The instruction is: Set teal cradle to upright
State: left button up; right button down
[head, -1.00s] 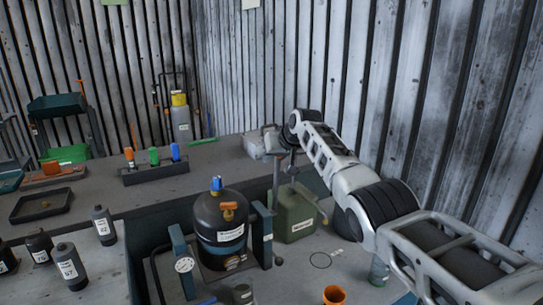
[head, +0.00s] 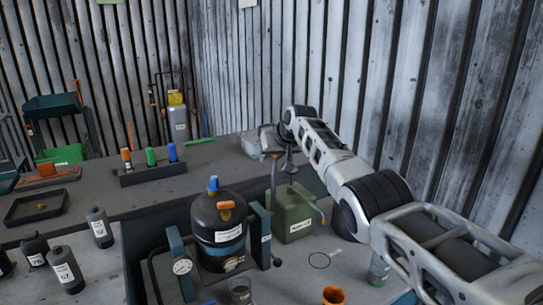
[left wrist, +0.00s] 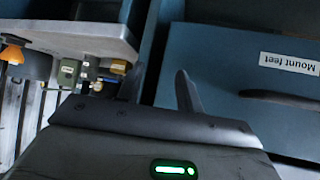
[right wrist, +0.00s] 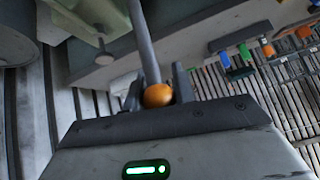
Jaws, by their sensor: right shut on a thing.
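The teal cradle (head: 260,232) stands in the head view's lower middle, with a teal post on each side of a black vessel (head: 207,222) with a blue top fitting. The vessel looks close to upright; any small tilt is hard to judge. My right gripper (head: 275,146) is above and behind the cradle. In the right wrist view my right gripper (right wrist: 156,84) is shut on an orange ball knob (right wrist: 157,95) at the end of a grey rod (right wrist: 144,42). Where the rod's lower end joins is unclear. My left gripper (left wrist: 160,84) is open and empty, outside the head view.
A green can (head: 293,218) stands right of the cradle, behind the rod. A round gauge (head: 182,267) is on the left post. Grey bottles (head: 64,268) stand left. An orange cup (head: 333,295) is in front. A blue drawer front labelled "Mount feet" (left wrist: 225,65) faces my left gripper.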

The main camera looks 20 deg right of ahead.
dwell(0.8)
pick_arm(q)
jog(key=shift+f, duration=0.1)
jog(key=c, duration=0.6)
jog(key=w+d+r+m+h, duration=0.1)
jog(key=d+m, duration=0.1)
jog(key=d, duration=0.1)
jog(key=w+d+r+m+g+h, duration=0.1)
jog(key=d+m, duration=0.2)
jog(key=w+d+r+m+h, duration=0.1)
jog(key=d+m, duration=0.1)
jog(key=d, duration=0.1)
jog(key=shift+w+r+m, duration=0.3)
jog(key=shift+w+m, duration=0.1)
grip_shut()
jog(key=m+t+h, duration=0.1)
jog(key=m+t, duration=0.5)
jog(key=m, duration=2.5)
send_near(214, 181)
jog(key=x, duration=0.5)
jog(key=shift+s, duration=0.1)
jog(key=shift+w+d, duration=0.25)
jog(key=shift+w, duration=0.4)
